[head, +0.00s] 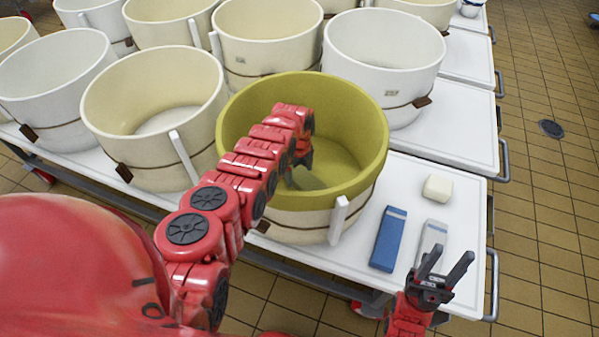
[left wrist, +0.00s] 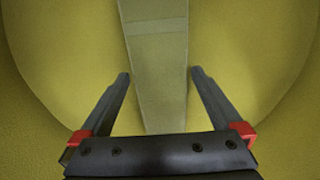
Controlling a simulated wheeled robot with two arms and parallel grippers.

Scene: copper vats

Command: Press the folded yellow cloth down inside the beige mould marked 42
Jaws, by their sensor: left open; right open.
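A beige mould (head: 290,228) stands at the front of the white table, with a yellow-olive cloth (head: 355,150) lining its inside and folded over its rim. No number on this mould can be read. My left arm reaches over the rim, and my left gripper (head: 300,168) is low inside the mould, partly hidden by my arm. Whether the fingers touch the cloth cannot be told. My right gripper (head: 446,262) is open and empty over the table's front right.
A blue block (head: 388,240), a grey-white block (head: 432,238) and a small cream block (head: 437,188) lie on the white table (head: 455,205) right of the mould. Several cream and white moulds crowd behind and left, including a white one (head: 380,65) close behind. Tiled floor (head: 545,190) is clear at right.

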